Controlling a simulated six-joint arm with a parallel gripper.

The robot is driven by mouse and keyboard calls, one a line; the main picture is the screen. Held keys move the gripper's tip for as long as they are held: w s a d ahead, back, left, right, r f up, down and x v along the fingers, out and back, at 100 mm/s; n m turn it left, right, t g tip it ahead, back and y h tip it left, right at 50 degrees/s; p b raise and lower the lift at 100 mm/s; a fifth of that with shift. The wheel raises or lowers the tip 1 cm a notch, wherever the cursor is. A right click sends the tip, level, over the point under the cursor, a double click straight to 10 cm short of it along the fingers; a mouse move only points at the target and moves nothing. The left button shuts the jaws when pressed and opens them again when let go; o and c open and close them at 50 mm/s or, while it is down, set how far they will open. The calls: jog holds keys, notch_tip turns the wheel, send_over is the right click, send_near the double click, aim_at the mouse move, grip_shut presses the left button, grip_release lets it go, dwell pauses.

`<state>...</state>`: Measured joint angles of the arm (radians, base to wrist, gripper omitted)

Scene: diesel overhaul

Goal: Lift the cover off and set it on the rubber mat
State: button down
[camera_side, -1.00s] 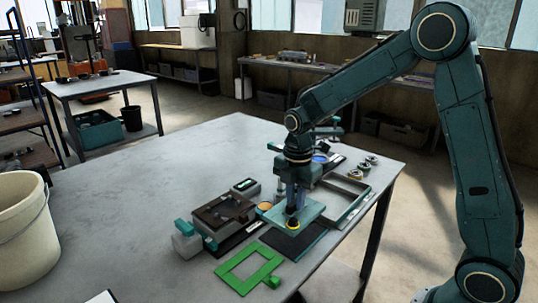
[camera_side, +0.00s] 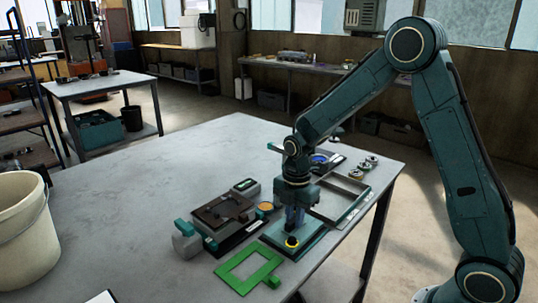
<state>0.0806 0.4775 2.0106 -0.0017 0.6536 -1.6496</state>
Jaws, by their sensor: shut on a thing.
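My gripper (camera_side: 293,228) points down and is shut on the cover's knob. The fingertips are small in this view. Most of the mat is hidden under the cover, with a dark edge showing at the right.
A green frame (camera_side: 236,277) lies in front of the mat. A dark brown fixture (camera_side: 222,212) stands to the left. An empty rectangular frame (camera_side: 352,208) lies behind right. A white bucket (camera_side: 25,235) is at far left.

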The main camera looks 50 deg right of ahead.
jog(key=c, duration=1.3)
grip_release()
jog(key=shift+r, duration=0.15)
notch_tip(320, 180, up, 14)
jog(key=shift+f, duration=0.2)
